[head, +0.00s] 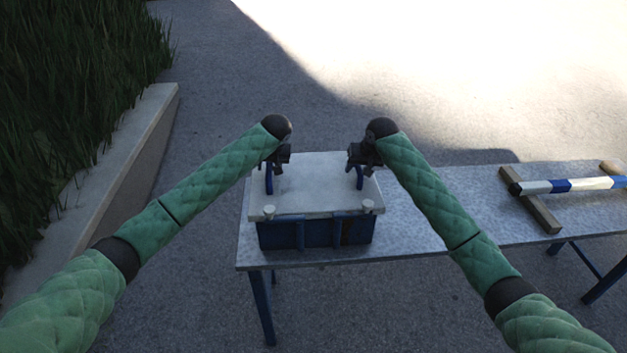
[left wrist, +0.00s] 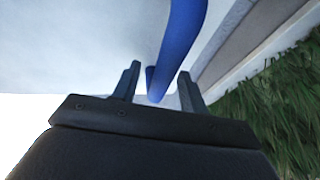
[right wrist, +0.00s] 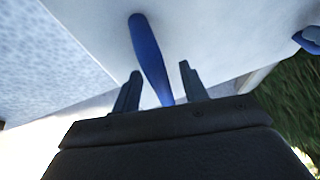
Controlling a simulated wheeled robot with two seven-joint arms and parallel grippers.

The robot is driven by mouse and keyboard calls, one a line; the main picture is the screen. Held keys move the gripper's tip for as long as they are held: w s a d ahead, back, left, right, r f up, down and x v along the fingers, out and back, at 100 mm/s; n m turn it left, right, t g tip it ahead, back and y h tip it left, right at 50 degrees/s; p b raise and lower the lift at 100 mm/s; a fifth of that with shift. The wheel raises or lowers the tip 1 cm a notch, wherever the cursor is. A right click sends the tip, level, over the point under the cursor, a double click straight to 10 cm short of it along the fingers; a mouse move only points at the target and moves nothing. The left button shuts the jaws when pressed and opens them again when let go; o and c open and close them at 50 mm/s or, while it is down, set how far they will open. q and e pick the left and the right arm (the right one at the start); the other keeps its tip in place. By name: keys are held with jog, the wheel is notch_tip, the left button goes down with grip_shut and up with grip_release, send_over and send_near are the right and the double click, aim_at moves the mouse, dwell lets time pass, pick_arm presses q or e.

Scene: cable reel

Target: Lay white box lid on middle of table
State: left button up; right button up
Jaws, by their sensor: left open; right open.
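The white box lid (head: 315,185) lies on top of a blue box (head: 322,233) at the left end of the table (head: 440,212). The lid has a blue handle near each side. My left gripper (head: 277,163) is open, with its fingers on either side of the left handle (head: 269,180); the left wrist view shows this handle (left wrist: 178,45) between the fingers. My right gripper (head: 366,160) is open, with its fingers on either side of the right handle (head: 359,178); it also shows in the right wrist view (right wrist: 148,52). Whether the fingers touch the handles cannot be told.
To the right on the table, a blue-and-white striped pole (head: 570,185) rests across a wooden bar (head: 530,201). The tabletop between box and bar is clear. A low concrete wall (head: 125,160) with grass stands at the left.

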dwell(0.3)
pick_arm(q)
jog(key=shift+f, duration=0.1)
grip_shut()
pick_arm(e)
jog(key=shift+f, duration=0.1)
grip_shut()
dwell(0.9)
